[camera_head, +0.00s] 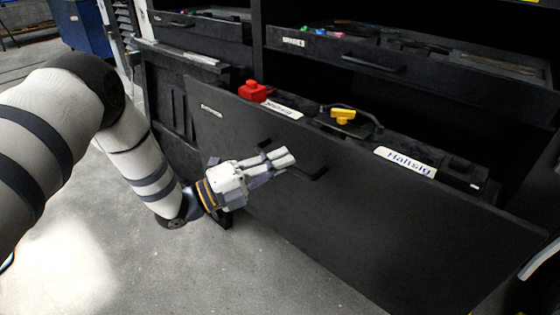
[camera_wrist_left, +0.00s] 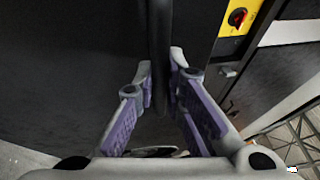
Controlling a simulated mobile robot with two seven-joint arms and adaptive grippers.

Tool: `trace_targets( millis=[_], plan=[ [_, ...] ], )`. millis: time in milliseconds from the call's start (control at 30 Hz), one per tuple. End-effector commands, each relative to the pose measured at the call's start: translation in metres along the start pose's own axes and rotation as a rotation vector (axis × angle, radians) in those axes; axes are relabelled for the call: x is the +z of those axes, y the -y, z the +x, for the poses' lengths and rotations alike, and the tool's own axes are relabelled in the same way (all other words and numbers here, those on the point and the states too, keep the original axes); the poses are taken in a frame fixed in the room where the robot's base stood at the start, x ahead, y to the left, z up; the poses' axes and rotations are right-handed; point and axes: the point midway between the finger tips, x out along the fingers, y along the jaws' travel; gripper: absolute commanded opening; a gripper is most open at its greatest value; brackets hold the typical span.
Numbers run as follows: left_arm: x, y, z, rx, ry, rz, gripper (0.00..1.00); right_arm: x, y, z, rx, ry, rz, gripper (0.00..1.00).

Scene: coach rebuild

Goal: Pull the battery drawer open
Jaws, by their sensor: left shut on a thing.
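The battery drawer's broad black front (camera_head: 390,230) stands out from the cabinet, so the drawer is open. Inside it show a red cap (camera_head: 254,92), a yellow connector (camera_head: 343,115) and white labels. My left gripper (camera_head: 279,159) is at the left part of the dark bar handle (camera_head: 312,174) on the drawer front. It is shut on this handle. In the left wrist view, the handle (camera_wrist_left: 160,40) runs down between the two fingers, and the drawer front (camera_wrist_left: 60,60) fills the left side. My right gripper is not in view.
Above is another drawer (camera_head: 400,72) with its own handle and small coloured items inside, also standing out. A blue cabinet (camera_head: 82,25) stands at the back left. A yellow panel with a red knob (camera_wrist_left: 238,17) shows in the left wrist view. Grey floor (camera_head: 200,280) in front is clear.

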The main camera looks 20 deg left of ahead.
Motion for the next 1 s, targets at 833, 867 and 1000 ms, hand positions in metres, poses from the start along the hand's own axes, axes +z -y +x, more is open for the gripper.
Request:
trace_targets(
  millis=[833,867,1000],
  plan=[
    [0.002,0.001,-0.036,-0.002,0.006,0.001,0.32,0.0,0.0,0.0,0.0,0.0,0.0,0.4],
    [0.002,0.0,-0.045,-0.001,0.006,0.001,0.32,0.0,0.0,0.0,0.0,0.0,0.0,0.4],
    [0.002,0.001,-0.083,-0.003,0.005,0.002,0.32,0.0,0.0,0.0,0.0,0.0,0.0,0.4]
  ],
)
